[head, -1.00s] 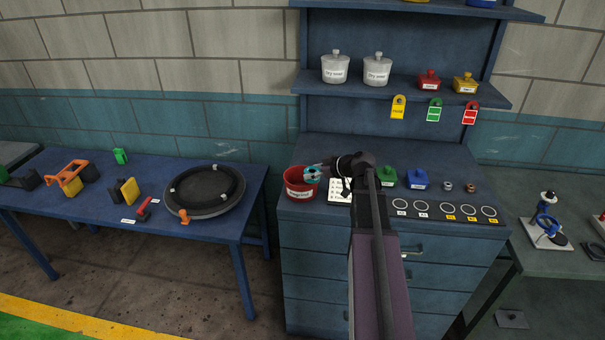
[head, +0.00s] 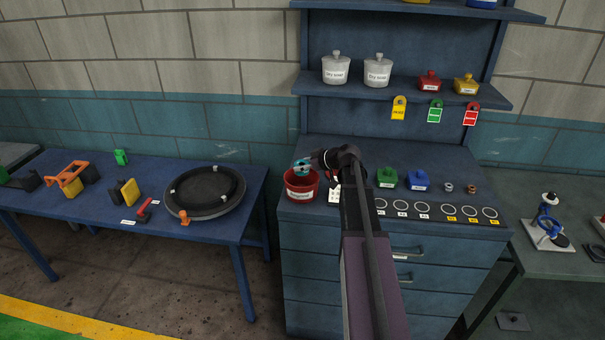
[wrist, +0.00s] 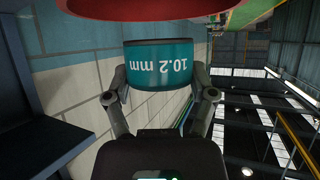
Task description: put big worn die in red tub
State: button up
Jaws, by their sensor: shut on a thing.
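The big worn die is a short teal cylinder (head: 301,168), marked 10.2 mm in the wrist view (wrist: 163,66). My gripper (head: 308,164) is shut on it, with one finger on each side in the wrist view (wrist: 161,95). The die is over the opening of the red tub (head: 300,191), which stands at the left end of the blue workbench. A red curved shape, apparently the tub (wrist: 160,8), crosses the top of the wrist view. The head view does not show clearly how high the die is above the rim.
A green box (head: 387,178) and a blue box (head: 417,181) stand farther right. A shelf (head: 405,90) with pots runs above the bench. A gap separates the left table (head: 100,195).

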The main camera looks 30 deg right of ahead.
aim_at(308, 171)
jog(key=shift+w+f+b, duration=0.15)
jog(key=shift+f+b, duration=1.6)
jog(key=shift+f+b, duration=0.65)
jog(key=o, duration=1.2)
jog(key=shift+o, duration=0.2)
jog(key=shift+r, duration=0.2)
jog(key=shift+r+p, duration=0.65)
jog(key=shift+p, duration=0.2)
jog(key=p+v, duration=0.5)
jog(key=v, duration=0.7)
jog(key=shift+f, duration=0.25)
jog(key=shift+f, duration=0.1)
